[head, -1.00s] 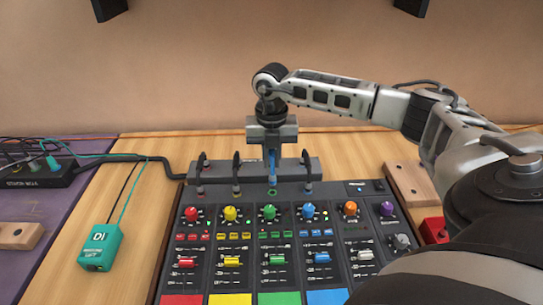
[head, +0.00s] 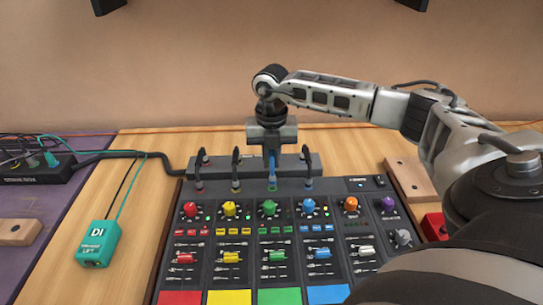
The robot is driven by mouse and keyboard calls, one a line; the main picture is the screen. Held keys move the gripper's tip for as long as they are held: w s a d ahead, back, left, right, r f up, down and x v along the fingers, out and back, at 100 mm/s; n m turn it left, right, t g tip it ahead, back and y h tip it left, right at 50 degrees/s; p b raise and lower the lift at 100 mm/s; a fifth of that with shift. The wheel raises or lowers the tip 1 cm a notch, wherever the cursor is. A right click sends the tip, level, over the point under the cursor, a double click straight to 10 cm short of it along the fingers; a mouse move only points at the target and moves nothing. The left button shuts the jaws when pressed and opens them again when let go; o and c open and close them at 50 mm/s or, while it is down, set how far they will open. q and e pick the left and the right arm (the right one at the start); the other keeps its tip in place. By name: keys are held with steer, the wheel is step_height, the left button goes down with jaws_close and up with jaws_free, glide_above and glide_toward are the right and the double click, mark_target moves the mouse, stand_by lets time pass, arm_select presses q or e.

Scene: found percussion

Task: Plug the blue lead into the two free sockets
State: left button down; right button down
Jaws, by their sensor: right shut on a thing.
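My right gripper (head: 271,150) is shut on a blue plug (head: 272,163) of the blue lead and holds it upright, pointing down. The plug is above or at the top socket of the green channel (head: 272,187) on the mixer (head: 225,270). I cannot tell whether its tip is inside the socket. Black leads (head: 236,160) run from the dark bar (head: 180,165) behind the mixer to the red, yellow and blue channels. The rest of the blue lead and its other end are not visible. My left gripper is not in view.
A teal DI box (head: 99,243) stands on the wooden table left of the mixer. A black box with cables (head: 38,170) sits at the far left. A wooden block (head: 410,180) and a red box (head: 435,226) lie to the right, near my arm.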

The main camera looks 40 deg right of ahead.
steer(key=shift+f+b, duration=0.35)
steer(key=shift+f, duration=0.35)
steer(key=c, duration=1.3)
jaws_free()
steer(key=shift+c, duration=0.2)
step_height(320, 180, up, 16)
steer(key=shift+b, duration=0.35)
